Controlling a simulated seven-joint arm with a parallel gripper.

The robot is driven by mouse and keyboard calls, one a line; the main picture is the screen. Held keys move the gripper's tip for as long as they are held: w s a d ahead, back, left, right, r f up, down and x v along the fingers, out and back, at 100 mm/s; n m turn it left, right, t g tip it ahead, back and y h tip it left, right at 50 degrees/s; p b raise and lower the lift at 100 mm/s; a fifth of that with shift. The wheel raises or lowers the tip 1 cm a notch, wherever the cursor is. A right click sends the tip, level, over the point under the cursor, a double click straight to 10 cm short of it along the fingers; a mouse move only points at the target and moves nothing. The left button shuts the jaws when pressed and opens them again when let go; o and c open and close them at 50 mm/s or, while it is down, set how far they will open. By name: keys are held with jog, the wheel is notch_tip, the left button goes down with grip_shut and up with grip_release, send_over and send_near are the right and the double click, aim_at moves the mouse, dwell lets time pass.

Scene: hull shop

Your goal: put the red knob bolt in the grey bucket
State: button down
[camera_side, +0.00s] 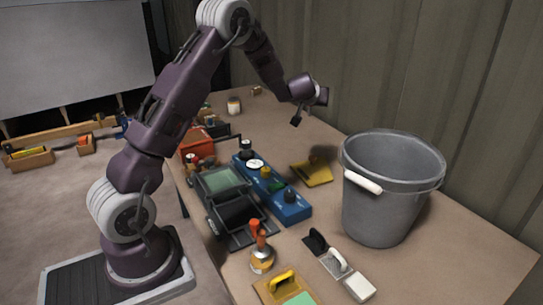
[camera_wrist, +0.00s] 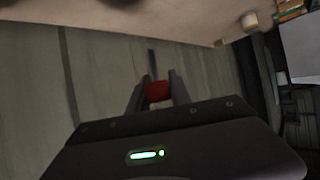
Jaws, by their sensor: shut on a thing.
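My gripper (camera_side: 309,107) is raised above the far part of the bench, behind and to the left of the grey bucket. In the wrist view, my gripper (camera_wrist: 157,92) is shut on a red piece, which I take to be the red knob bolt (camera_wrist: 157,93). In the side view the bolt cannot be made out. The grey bucket (camera_side: 385,215) stands upright at the right of the bench, with a white grip on its handle. Its opening faces up, and its bottom is hidden.
A blue tray with knobs (camera_side: 290,212), a dark open case (camera_side: 238,215) and a yellow float (camera_side: 312,174) lie left of the bucket. A corrugated wall (camera_side: 420,70) rises behind the bench.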

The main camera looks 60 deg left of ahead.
jog(key=s+a+f+n+g+y, duration=0.3)
jog(key=s+a+f+n+g, duration=0.3)
jog(key=f, duration=0.4)
jog(key=shift+n, duration=0.5)
jog(key=f, duration=0.3)
jog(key=a+f, duration=0.1)
jog(key=f, duration=0.7)
jog(key=shift+w+a, duration=0.25)
jog(key=shift+a, duration=0.05)
jog(key=shift+f, duration=0.15)
jog(key=c, duration=1.2)
grip_release()
jog(key=shift+o, duration=0.2)
